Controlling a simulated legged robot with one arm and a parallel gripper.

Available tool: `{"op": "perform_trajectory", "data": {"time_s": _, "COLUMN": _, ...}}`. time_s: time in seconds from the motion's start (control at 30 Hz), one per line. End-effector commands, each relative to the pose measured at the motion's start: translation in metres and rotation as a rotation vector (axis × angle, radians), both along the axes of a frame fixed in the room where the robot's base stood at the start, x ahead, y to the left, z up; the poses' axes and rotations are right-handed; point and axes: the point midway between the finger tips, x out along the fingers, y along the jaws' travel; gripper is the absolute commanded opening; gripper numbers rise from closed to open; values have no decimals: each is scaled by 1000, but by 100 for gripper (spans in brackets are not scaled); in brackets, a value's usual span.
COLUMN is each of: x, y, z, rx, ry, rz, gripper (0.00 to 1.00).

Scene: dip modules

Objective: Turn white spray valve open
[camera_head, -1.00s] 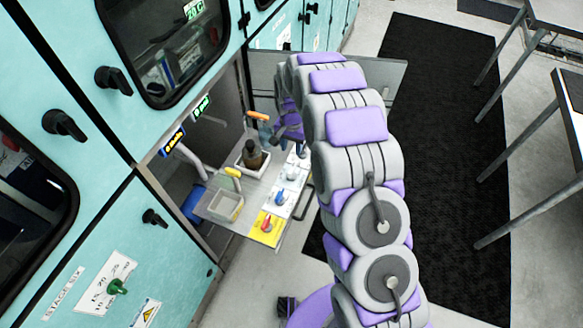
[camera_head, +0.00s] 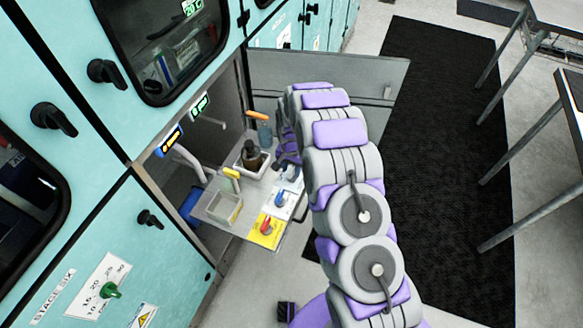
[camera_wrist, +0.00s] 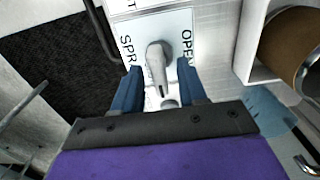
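The white spray valve (camera_wrist: 157,65) is a grey-white lever on a white label plate reading "SPR…" and "OPEN" in the wrist view. Its lever points down the picture, toward my gripper. My gripper (camera_wrist: 160,88) has its two blue fingers apart, one on each side of the lever's lower end. I cannot tell whether either finger touches it. In the head view my gripper (camera_head: 290,162) is over the far end of the valve row and largely hides the white valve.
A blue valve (camera_head: 280,198) and a red valve on a yellow plate (camera_head: 266,228) sit nearer on the same shelf. A clear container (camera_head: 222,207) is at left. An open cabinet door (camera_head: 370,75) stands behind.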

Motion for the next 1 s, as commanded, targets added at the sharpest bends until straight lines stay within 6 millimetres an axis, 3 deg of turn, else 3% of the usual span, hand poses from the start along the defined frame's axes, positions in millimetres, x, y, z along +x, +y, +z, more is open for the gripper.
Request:
{"op": "perform_trajectory", "data": {"time_s": 0.43, "x": 0, "y": 0, "z": 0, "rx": 0, "ry": 0, "rz": 0, "gripper": 0}}
{"op": "perform_trajectory", "data": {"time_s": 1.0, "x": 0, "y": 1, "z": 2, "rx": -1, "ry": 0, "rz": 106, "gripper": 0}}
